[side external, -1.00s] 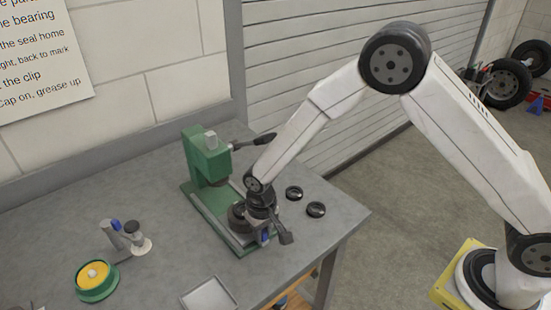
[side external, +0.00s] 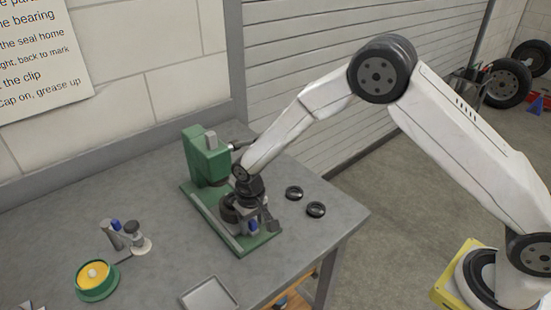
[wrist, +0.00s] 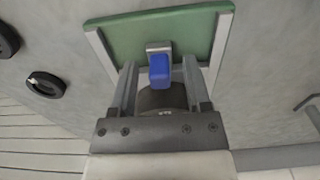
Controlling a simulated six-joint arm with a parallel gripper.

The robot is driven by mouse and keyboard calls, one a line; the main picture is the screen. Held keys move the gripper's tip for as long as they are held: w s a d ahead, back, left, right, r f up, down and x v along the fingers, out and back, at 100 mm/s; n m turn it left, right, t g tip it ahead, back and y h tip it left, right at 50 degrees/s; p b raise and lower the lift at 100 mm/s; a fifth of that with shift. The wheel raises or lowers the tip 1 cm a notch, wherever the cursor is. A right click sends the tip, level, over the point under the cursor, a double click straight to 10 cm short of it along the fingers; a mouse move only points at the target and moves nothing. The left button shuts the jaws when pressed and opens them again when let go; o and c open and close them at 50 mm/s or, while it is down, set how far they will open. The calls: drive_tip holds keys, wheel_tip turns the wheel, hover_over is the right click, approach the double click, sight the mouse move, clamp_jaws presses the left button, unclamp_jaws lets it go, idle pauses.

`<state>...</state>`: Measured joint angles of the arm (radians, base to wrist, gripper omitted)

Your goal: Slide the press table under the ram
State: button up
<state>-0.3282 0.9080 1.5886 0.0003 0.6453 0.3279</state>
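The green press (side external: 207,158) stands on the bench with its ram above a long green base (side external: 214,216). The sliding press table carries a dark round part (side external: 229,207) and sits on the base, in front of the ram. Its blue handle (side external: 253,227) faces the near end; in the wrist view the blue handle (wrist: 160,71) lies between my fingers. My gripper (side external: 256,226) is down over the table, pointing downward. Its fingers (wrist: 160,72) are apart, with gaps visible on both sides of the handle. Contact with the table is hidden.
Two black rings (side external: 305,201) lie right of the press.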

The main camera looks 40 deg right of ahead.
drive_tip(key=shift+r, duration=0.2)
drive_tip(key=shift+r, duration=3.75)
drive_tip(key=shift+c, duration=0.2)
drive_tip(key=shift+c, duration=1.2)
drive_tip(key=a+n+h, duration=0.1)
drive_tip(key=n, duration=0.5)
drive_tip(key=a+n+h, duration=0.1)
drive_tip(key=n+h, duration=0.1)
drive_tip(key=n, duration=0.4)
drive_tip(key=a+n+h, duration=0.1)
drive_tip(key=n, duration=0.5)
drive_tip(key=shift+f+h, duration=0.25)
drive_tip(key=shift+h, duration=0.05)
drive_tip(key=shift+f, duration=0.1)
drive_tip(key=shift+x, duration=3.8)
